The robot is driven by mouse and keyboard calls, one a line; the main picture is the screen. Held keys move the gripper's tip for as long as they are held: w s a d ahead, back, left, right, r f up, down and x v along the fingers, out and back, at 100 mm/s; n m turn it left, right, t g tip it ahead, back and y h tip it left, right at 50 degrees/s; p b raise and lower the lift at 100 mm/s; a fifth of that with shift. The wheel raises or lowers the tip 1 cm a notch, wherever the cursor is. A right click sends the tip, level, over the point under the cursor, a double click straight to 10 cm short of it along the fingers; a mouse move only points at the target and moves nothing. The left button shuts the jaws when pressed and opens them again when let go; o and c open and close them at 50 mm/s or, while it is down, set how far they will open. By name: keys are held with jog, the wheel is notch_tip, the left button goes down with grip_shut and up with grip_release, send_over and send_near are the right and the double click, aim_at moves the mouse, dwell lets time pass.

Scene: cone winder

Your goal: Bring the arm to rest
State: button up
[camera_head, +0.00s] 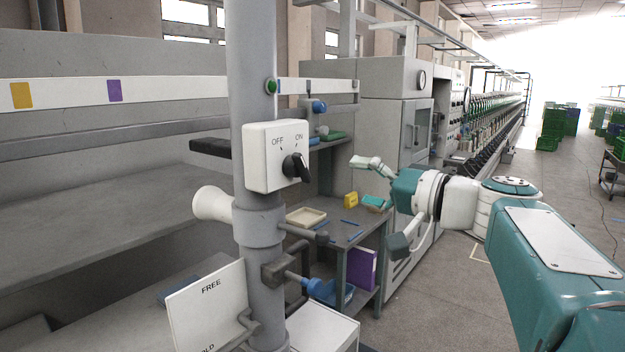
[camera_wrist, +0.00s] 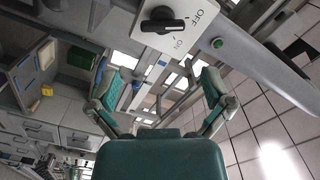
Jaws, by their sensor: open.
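My arm (camera_head: 460,200) reaches in from the right in the head view, teal and white. My gripper (camera_head: 378,208) is open and empty, its two fingers spread wide apart. It hangs in the air to the right of the grey post, apart from the switch box (camera_head: 270,150). The black switch knob (camera_head: 298,168) sits on the box below the OFF and ON labels. In the wrist view my gripper (camera_wrist: 158,72) is open, with the knob (camera_wrist: 163,22) beyond its fingertips and nothing between the fingers.
The grey post (camera_head: 255,70) carries a green button (camera_head: 271,86), a white cone (camera_head: 210,204) and a FREE sign (camera_head: 207,310). A small work table (camera_head: 365,232) with trays and boxes stands behind my gripper. The floor aisle (camera_head: 545,175) at right is largely clear.

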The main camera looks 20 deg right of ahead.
jog(key=s+a+f+n+g+h, duration=0.1)
jog(key=s+a+f+g+h, duration=0.2)
jog(key=f, duration=0.4)
jog(key=s+a+f+g, duration=0.3)
jog(key=a+f, duration=0.3)
jog(key=f, duration=0.1)
jog(key=s+d+f+n+g+h, duration=0.2)
jog(key=s+f+h, duration=0.5)
jog(key=s+f, duration=0.4)
notch_tip(320, 180, down, 4)
jog(key=shift+s+r+n+g+h, duration=0.15)
jog(key=shift+s+n+g+h, duration=0.15)
jog(key=shift+n+g, duration=0.35)
